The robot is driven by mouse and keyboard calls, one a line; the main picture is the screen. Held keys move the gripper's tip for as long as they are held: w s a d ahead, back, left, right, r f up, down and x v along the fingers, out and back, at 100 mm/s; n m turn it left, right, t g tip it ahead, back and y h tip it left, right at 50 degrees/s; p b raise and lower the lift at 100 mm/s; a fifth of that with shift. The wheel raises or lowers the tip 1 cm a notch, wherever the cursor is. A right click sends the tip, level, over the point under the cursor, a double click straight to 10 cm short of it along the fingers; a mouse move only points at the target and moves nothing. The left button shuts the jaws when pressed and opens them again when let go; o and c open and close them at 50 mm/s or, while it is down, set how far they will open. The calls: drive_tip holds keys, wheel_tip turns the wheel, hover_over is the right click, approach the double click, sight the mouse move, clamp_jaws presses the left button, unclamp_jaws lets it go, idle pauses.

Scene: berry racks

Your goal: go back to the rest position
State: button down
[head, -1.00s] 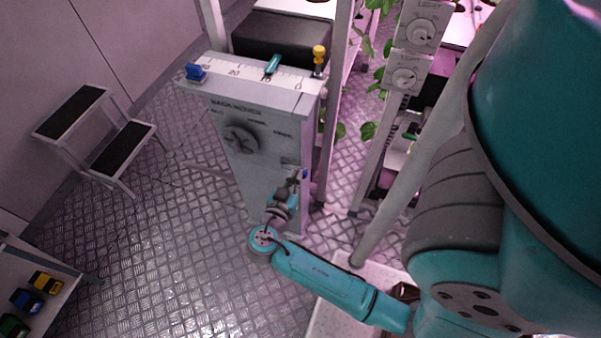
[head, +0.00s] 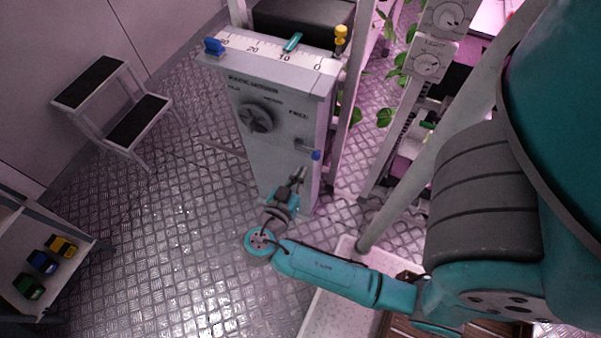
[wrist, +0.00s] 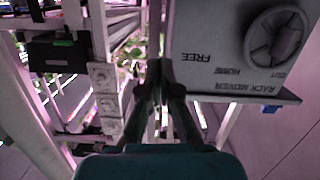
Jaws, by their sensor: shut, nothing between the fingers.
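My gripper (head: 297,180) is in front of the lower part of the grey rack mover cabinet in the head view. In the wrist view my gripper (wrist: 160,72) has its fingers together and holds nothing. The rack mover cabinet (head: 275,150) has a round dial, a small blue-tipped lever and a scale on top. The cabinet's face also shows upside down in the wrist view (wrist: 215,45), right of the fingers. Whether the fingers touch the cabinet I cannot tell; they look apart from it.
A step stool (head: 140,118) stands at the left. A shelf (head: 28,262) with yellow, blue and green items is at the lower left. Racks with plants and a light dial panel (head: 428,62) are at the right. A pale tray (head: 325,310) lies below my arm.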

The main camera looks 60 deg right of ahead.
idle(0.3)
drive_tip(key=s+a+f+n+t+y, duration=0.7)
drive_tip(key=a+f+n+t+y, duration=0.3)
drive_tip(key=n, duration=0.4)
drive_tip(key=s+a+r+n+t+y, duration=0.1)
drive_tip(key=s+a+r+t+y, duration=0.1)
drive_tip(key=r, duration=0.7)
drive_tip(key=s+a+r+n+t+y, duration=0.1)
drive_tip(key=s+a+r+t+y, duration=0.1)
drive_tip(key=s+a+r+y, duration=0.2)
wheel_tip(320, 180, up, 5)
drive_tip(key=s+a, duration=0.1)
drive_tip(key=a, duration=0.2)
drive_tip(key=shift+s+r+n+t, duration=0.2)
drive_tip(key=shift+s+n+t, duration=0.05)
drive_tip(key=shift+n+t, duration=0.05)
